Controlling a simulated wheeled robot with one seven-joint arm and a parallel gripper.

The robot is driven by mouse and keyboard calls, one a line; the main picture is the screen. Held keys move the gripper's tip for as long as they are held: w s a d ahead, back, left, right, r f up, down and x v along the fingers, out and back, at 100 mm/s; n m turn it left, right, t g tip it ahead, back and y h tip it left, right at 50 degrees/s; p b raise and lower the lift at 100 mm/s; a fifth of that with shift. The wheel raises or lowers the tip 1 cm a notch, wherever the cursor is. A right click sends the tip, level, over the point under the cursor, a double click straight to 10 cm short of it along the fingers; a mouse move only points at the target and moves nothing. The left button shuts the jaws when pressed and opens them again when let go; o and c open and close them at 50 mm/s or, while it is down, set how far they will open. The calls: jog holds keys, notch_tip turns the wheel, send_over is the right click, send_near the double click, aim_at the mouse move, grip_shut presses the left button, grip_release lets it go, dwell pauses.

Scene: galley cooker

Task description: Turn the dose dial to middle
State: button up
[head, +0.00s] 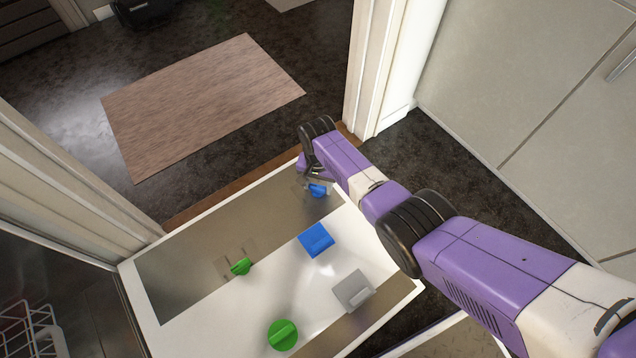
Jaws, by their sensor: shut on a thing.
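A white-framed panel (128,272) with a grey metal strip carries several knobs. A small blue dial (318,191) sits on the strip near its upper right end, and my gripper (315,180) is shut on it. The fingers and wrist partly hide this dial, so its pointing direction is hard to tell. A small green dial (241,267) sits on the same strip further left, clear of my gripper. No readable label shows which one is the dose dial.
A blue square knob (316,240), a grey square knob (353,291) and a round green knob (283,335) sit on the lower panel. A white wire rack (30,330) is at lower left. White door frames flank the panel; a rug (200,105) lies beyond.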

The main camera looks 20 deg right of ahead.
aim_at(318, 187)
jog(key=shift+m, duration=0.7)
jog(key=o, duration=1.4)
notch_tip(318, 187, up, 8)
jog(key=p, duration=0.5)
jog(key=shift+f, duration=0.25)
jog(key=shift+r, duration=0.2)
